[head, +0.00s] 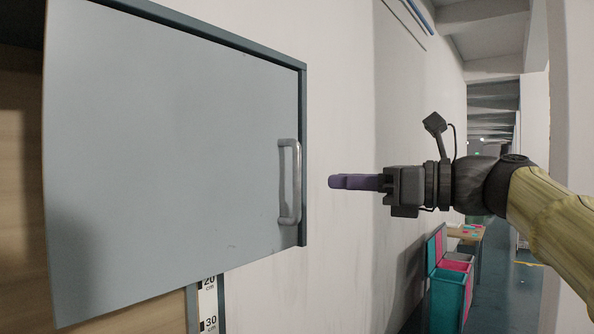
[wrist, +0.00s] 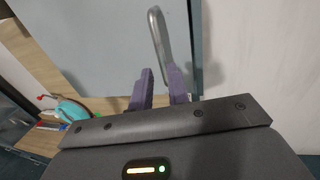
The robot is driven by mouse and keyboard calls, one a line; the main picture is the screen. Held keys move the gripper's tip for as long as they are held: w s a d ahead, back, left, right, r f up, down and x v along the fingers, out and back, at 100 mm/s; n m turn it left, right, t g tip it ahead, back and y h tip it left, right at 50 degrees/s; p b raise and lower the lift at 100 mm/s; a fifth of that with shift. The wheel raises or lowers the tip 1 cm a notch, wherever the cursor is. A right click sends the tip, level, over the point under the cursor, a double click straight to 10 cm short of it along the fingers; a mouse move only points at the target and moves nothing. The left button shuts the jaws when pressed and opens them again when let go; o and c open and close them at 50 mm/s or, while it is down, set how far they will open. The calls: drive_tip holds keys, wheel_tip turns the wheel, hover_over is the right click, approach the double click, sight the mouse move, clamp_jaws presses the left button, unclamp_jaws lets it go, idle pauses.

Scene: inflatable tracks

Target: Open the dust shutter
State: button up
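The dust shutter is a flat grey panel (head: 170,150) on a wall cabinet, with a vertical silver bar handle (head: 296,182) near its right edge. My gripper (head: 332,182) is to the right of the handle in the head view, level with its middle, with a gap in the picture. In the wrist view my gripper (wrist: 159,70) has its two purple fingers apart, with nothing seen held. The handle (wrist: 158,40) rises beyond the fingertips, its lower end between them; contact cannot be told. The panel (wrist: 105,45) fills the area left of the handle.
Wooden cabinet interior (head: 18,180) shows left of the panel. A dark frame edge (head: 303,150) runs along the panel's right side. A scale strip (head: 208,303) hangs below. Teal and pink bins (head: 447,295) stand at the lower right. Bare white wall lies right of the cabinet.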

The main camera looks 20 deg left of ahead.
drive_tip(key=p, duration=0.3)
hover_over(297, 213)
drive_tip(key=shift+w+d+r, duration=0.1)
drive_tip(key=shift+w+d, duration=0.1)
drive_tip(key=shift+w, duration=0.1)
drive_tip(key=shift+a, duration=0.35)
clamp_jaws()
